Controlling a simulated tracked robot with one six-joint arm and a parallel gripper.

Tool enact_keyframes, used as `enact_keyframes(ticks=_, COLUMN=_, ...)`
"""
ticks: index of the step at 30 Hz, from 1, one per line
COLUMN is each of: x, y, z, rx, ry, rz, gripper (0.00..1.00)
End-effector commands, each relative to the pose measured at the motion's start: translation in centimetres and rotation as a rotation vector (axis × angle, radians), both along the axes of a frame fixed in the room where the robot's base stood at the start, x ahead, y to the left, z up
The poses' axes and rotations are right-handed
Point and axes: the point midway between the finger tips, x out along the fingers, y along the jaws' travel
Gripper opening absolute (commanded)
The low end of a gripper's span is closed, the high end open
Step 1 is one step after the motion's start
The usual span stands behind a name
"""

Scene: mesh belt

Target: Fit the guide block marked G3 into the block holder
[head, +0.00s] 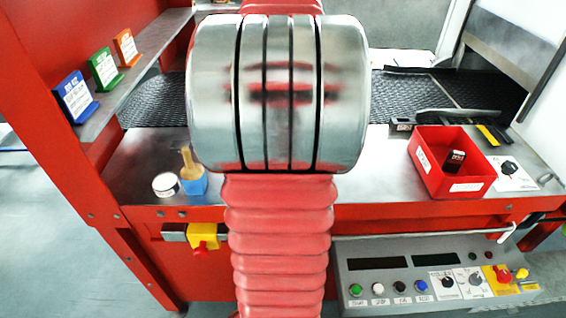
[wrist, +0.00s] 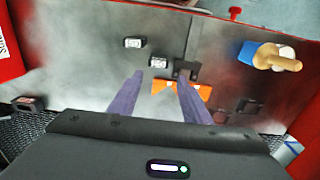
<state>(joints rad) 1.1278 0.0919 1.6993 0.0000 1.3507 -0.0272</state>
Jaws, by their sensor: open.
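My gripper (wrist: 160,78) shows in the wrist view as two purple-grey fingers, spread apart with nothing between them, above the metal bench. Near the fingertips lie two small dark blocks with white labels, one nearer (wrist: 158,62) and one farther (wrist: 134,43). Their markings are too small to read, so I cannot tell which is G3. A dark bracket-like piece (wrist: 187,67) and an orange piece (wrist: 165,86) lie by the right fingertip, which partly covers the orange one. I cannot tell for certain which part is the block holder. In the head view my arm hides this area.
A red bin (head: 425,172) holding a dark block (head: 454,160) stands on the bench at right. The mesh belt (head: 150,98) runs behind. A control panel (head: 400,268) is at the front.

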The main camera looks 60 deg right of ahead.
Motion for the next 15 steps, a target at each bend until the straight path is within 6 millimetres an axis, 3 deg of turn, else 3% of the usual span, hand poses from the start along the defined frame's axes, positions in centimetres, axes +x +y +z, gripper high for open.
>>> enact_keyframes(ticks=5, x=0.0, y=0.1, z=-1.0, rx=0.003, ry=0.001, rz=0.001, gripper=0.44)
enact_keyframes(ticks=15, x=0.0, y=0.1, z=-6.0, rx=0.003, ry=0.001, rz=0.001, gripper=0.44)
